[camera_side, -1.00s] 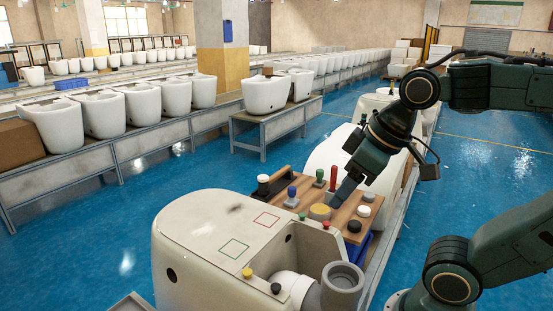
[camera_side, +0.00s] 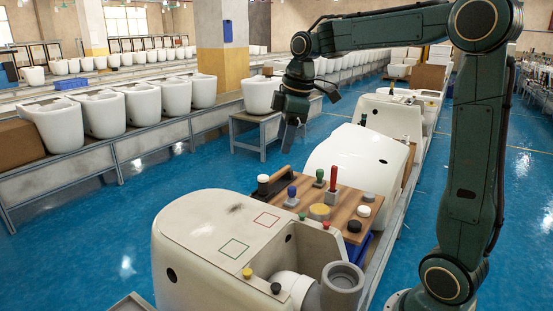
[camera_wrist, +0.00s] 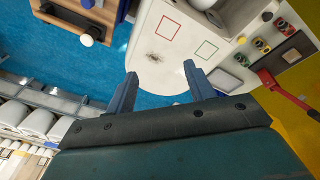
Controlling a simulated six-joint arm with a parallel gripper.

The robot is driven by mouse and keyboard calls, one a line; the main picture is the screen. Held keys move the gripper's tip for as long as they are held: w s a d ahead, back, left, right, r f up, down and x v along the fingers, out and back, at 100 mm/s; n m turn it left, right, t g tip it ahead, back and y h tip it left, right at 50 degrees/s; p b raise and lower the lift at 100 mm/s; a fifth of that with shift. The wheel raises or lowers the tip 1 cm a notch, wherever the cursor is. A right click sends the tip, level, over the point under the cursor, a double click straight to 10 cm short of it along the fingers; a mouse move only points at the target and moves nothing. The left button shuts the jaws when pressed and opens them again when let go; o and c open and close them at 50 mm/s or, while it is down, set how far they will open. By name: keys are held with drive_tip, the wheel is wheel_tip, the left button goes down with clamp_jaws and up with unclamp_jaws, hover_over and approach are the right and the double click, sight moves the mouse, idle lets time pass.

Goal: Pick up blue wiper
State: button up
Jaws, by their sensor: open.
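The blue wiper (camera_side: 292,196) stands upright with a dark blue knob and a pale base on the wooden board (camera_side: 347,202). In the wrist view a blue piece that looks like its knob (camera_wrist: 88,3) is cut off at the top edge. My gripper (camera_side: 287,148) hangs in the air above the board and the toilet, apart from the wiper. Its two blue-grey fingers (camera_wrist: 160,74) are spread and empty, with the stained white toilet top below them in the wrist view.
Other stampers and knobs stand near the wiper: a green one (camera_side: 319,178), a red stick (camera_side: 333,179), a white knob (camera_side: 263,181) and a yellow disc (camera_side: 320,211). The white toilet (camera_side: 205,230) bears a dark stain and red and green squares.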

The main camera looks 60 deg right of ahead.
drive_tip(key=w+d+f+n+g, duration=0.1)
drive_tip(key=w+d+f+n, duration=0.45)
drive_tip(key=d, duration=0.55)
drive_tip(key=n+g+y, duration=0.1)
drive_tip(key=n, duration=0.1)
approach(292, 187)
drive_tip(key=f, duration=0.4)
drive_tip(key=a+f, duration=0.1)
drive_tip(key=shift+f, duration=0.85)
drive_tip(key=shift+f, duration=0.1)
drive_tip(key=shift+w+a+f, duration=0.1)
drive_tip(key=shift+a+f, duration=0.05)
drive_tip(key=shift+f, duration=1.1)
drive_tip(key=shift+w+a+f, duration=0.1)
drive_tip(key=shift+f, duration=1.15)
drive_tip(key=c, duration=1.1)
